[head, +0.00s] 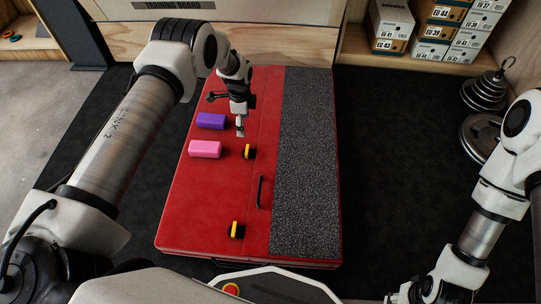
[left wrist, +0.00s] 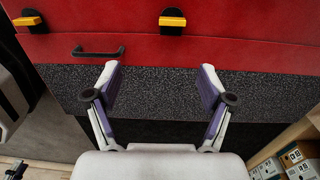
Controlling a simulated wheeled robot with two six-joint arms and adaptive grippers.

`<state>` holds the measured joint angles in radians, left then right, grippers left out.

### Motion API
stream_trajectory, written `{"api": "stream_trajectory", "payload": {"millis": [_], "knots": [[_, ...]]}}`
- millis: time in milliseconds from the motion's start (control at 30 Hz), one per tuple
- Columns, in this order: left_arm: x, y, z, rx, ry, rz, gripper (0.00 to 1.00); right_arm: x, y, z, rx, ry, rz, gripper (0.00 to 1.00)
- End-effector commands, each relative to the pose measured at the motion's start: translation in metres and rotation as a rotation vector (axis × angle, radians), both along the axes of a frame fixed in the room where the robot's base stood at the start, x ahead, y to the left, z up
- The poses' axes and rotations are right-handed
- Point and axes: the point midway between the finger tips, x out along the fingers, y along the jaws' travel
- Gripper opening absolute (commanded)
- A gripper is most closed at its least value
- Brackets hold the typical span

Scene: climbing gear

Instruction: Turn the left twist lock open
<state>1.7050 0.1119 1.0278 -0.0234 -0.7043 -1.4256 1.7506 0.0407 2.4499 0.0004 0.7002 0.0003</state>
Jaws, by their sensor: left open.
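A closed red pad (head: 215,185) lies on the floor. It has two black twist locks with yellow knobs along its seam: a far one (head: 248,152) and a near one (head: 236,230), with a black handle (head: 260,191) between them. In the left wrist view the far lock (left wrist: 172,22) is at top centre, the near lock (left wrist: 29,22) at top left. Both yellow bars look roughly parallel to the seam. My left gripper (head: 240,126) is open and empty, above the pad near the far lock, apart from it; its fingers (left wrist: 160,85) are spread. My right gripper (head: 415,292) is at the bottom right, partly cut off.
A purple block (head: 211,121) and a pink block (head: 205,149) lie on the pad, left of the far lock. A dark grey textured strip (head: 305,170) covers the pad's right side. Shoe boxes (head: 432,50) stand at the back right, weight plates (head: 482,130) at far right. Dark floor beside the pad is clear.

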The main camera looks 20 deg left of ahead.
Motion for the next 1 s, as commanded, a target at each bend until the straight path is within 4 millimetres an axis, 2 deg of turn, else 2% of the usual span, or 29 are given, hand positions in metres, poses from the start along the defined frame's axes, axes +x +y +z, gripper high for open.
{"api": "stream_trajectory", "payload": {"millis": [33,100,200,433,700,800,1000], "knots": [[0.011,0.004,-0.049,0.003,-0.026,0.006,0.81,0.000,0.000,-0.053,0.000,0.000,0.000,0.40],[0.014,0.007,-0.074,0.004,-0.035,0.011,0.81,0.000,0.000,-0.079,0.000,0.000,0.000,0.40],[0.012,0.009,-0.097,0.004,-0.030,0.015,0.81,-0.001,0.000,-0.099,0.000,0.001,0.000,0.40],[0.010,0.009,-0.109,0.003,-0.028,0.015,0.81,0.000,0.000,-0.104,0.000,-0.001,-0.001,0.40],[0.009,0.008,-0.162,0.003,-0.026,0.016,0.81,0.001,-0.001,-0.133,-0.001,-0.004,-0.006,0.40],[0.010,0.008,-0.174,0.003,-0.027,0.016,0.81,0.002,-0.001,-0.140,-0.001,-0.005,-0.008,0.40],[0.010,0.008,-0.175,0.003,-0.028,0.016,0.81,0.002,-0.001,-0.139,-0.001,-0.006,-0.009,0.40]]}}
